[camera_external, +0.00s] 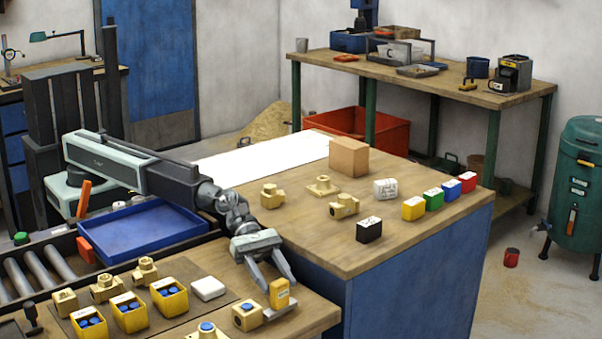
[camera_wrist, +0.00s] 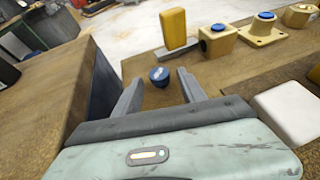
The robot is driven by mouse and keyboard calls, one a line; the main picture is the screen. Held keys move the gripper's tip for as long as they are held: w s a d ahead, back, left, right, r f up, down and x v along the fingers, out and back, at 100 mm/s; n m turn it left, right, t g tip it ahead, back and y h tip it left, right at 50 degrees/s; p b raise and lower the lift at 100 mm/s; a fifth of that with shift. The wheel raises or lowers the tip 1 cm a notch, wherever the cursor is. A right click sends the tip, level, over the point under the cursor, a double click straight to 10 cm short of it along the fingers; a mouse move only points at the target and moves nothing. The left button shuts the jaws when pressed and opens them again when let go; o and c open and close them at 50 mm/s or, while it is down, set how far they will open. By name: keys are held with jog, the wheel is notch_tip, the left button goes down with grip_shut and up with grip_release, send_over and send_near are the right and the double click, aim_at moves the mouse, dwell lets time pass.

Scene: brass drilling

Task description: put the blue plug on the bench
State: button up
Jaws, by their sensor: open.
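The blue plug (camera_wrist: 159,76) is a small round blue piece with pale marking on top. In the wrist view it rests on a brown wooden top, between and slightly ahead of the fingertips of my gripper (camera_wrist: 160,80). The jaws are apart, with no visible grip on the plug. In the external view my gripper (camera_external: 278,284) points down over the near wooden top (camera_external: 318,310), beside an upright yellow block (camera_external: 280,294). I cannot make out the loose plug in that view. The yellow block also shows just beyond the plug in the wrist view (camera_wrist: 173,29).
Brass pieces with blue centres (camera_wrist: 218,40) stand right of the plug. Yellow bins (camera_external: 170,299) with blue pieces and a white block (camera_external: 208,288) are left of my gripper. A higher blue-sided bench (camera_external: 400,275) with several small blocks stands to the right.

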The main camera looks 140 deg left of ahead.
jog(key=shift+p+v, duration=0.35)
jog(key=shift+v, duration=0.85)
notch_tip(320, 180, up, 7)
jog(key=p, duration=0.6)
jog(key=shift+w, duration=0.3)
jog(key=shift+f, duration=0.1)
